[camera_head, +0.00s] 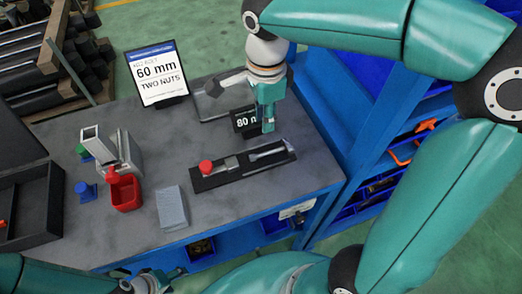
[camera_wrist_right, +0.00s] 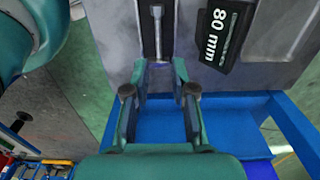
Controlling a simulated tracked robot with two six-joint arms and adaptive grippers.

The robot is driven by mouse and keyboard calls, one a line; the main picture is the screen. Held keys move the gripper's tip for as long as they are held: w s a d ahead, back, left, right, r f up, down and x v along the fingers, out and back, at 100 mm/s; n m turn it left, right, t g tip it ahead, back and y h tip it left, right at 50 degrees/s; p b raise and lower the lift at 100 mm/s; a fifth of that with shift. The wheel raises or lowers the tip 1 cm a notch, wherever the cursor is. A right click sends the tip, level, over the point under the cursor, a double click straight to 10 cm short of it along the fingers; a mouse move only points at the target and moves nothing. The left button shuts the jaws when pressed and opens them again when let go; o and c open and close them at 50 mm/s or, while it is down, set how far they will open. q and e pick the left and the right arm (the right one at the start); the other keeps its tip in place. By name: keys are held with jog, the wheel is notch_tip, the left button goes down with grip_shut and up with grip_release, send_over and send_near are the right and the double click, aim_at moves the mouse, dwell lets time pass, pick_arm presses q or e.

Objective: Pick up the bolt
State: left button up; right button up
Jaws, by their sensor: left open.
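A silver bolt-like shaft (camera_head: 266,153) lies in a long black holder (camera_head: 225,177) on the grey workbench. It also shows in the right wrist view (camera_wrist_right: 158,35), at the top, beyond the fingers. My right gripper (camera_head: 267,122) is above the bench, just behind the holder in the head view. Its fingers (camera_wrist_right: 160,72) are apart with nothing between them, and the shaft lies ahead of the tips. My left gripper (camera_head: 152,281) is low at the bottom edge of the head view, partly cut off, away from the holder.
A red knob (camera_head: 206,167) sits at the holder's left end. An 80 mm sign (camera_head: 245,120) stands close beside my right gripper. A 60 mm sign (camera_head: 158,75), a red bin (camera_head: 124,193) and a grey block (camera_head: 172,208) are further left. Blue shelving (camera_head: 370,130) stands at right.

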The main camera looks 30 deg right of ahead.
aim_at(267, 152)
jog(key=f, duration=1.2)
jog(key=shift+s+d+p, duration=0.2)
jog(key=shift+d+p, duration=0.1)
jog(key=shift+p, duration=0.05)
grip_shut()
